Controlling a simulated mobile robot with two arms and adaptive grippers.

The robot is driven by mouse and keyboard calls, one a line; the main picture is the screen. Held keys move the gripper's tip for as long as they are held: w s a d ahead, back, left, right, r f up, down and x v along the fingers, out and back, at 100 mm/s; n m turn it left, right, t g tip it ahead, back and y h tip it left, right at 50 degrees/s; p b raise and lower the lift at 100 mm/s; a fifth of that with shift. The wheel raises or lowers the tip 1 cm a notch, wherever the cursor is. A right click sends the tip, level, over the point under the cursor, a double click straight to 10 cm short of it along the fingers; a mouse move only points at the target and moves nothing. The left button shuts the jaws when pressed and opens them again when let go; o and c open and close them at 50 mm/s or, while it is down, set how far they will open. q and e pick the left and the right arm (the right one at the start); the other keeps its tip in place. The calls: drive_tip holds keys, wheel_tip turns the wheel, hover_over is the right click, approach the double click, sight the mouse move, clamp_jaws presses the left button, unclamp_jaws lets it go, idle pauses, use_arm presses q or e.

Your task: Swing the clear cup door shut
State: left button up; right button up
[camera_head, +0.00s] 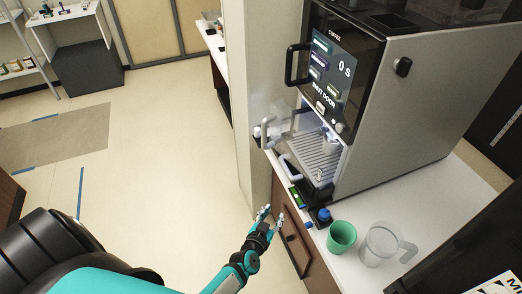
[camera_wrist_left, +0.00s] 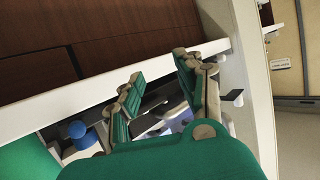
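The coffee machine (camera_head: 408,105) stands on the white counter at the right of the head view. Its clear cup door (camera_head: 283,122) looks swung open, its see-through panel and grey handle sticking out to the left of the lit cup bay (camera_head: 318,155). My left gripper (camera_head: 268,214) is below and in front of the door, beside the counter edge, and touches nothing that I can see. In the left wrist view its green fingers (camera_wrist_left: 158,78) are spread with nothing held between them. The door cannot be made out clearly there. My right gripper is not in view.
A green cup (camera_head: 341,236) and a clear jug (camera_head: 379,244) stand on the counter (camera_head: 432,193) before the machine. A blue-capped item (camera_head: 324,215) sits near the edge. A pale wall end (camera_head: 250,150) rises left of the machine. The floor at left is open.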

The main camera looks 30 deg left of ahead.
use_arm(q)
drive_tip(key=w+a+r+n+t+y+p, duration=0.1)
drive_tip(key=w+a+r+n+t+y, duration=0.2)
drive_tip(key=r, duration=0.9)
drive_tip(key=n+y, duration=0.1)
drive_tip(key=y, duration=0.2)
approach(264, 137)
drive_tip(key=x, duration=0.2)
drive_tip(key=shift+g, duration=0.3)
drive_tip(key=b+x, duration=0.2)
drive_tip(key=x, duration=0.5)
drive_tip(key=shift+w+a, duration=0.2)
drive_tip(key=shift+w, duration=0.4)
drive_tip(key=shift+c, duration=0.4)
drive_tip(key=shift+r, duration=0.1)
clamp_jaws()
